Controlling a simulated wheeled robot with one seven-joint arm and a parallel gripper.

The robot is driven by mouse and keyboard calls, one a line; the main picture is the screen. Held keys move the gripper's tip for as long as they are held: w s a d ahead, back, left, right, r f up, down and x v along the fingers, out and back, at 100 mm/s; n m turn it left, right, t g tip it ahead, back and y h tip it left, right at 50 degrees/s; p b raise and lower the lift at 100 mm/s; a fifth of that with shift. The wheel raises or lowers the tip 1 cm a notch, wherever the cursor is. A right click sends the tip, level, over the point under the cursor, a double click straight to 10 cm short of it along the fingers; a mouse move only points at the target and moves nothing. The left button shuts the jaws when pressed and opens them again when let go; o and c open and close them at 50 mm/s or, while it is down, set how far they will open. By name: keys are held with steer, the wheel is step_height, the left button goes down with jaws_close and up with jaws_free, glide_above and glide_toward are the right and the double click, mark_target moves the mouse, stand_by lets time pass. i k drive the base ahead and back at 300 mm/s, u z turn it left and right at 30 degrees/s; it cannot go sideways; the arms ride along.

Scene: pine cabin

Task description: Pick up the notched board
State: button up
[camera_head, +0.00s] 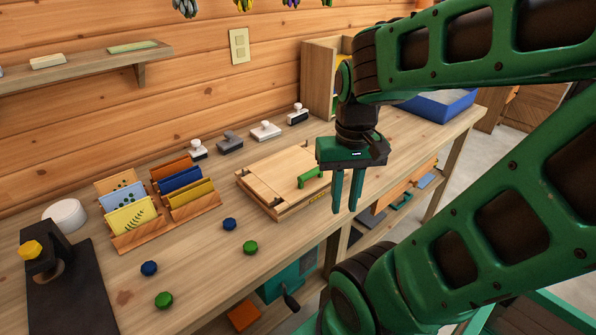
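My gripper (345,205) points down, just right of the stack in the picture. Its two green fingers are apart with nothing visible between them. I cannot tell its exact height over the bench edge. The gripper hides what lies directly behind it.
Card racks (165,222) stand left of the boards, with several stamps (265,131) behind. Blue and green knobs (250,247) lie in front. A dark plate with a yellow knob (31,250) is far left. A blue tray (445,105) is at the back right.

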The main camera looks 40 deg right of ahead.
mark_target(292, 174)
steer(key=z, duration=0.05)
steer(key=k, duration=1.55)
steer(key=z, duration=1)
steer(key=i, duration=1.5)
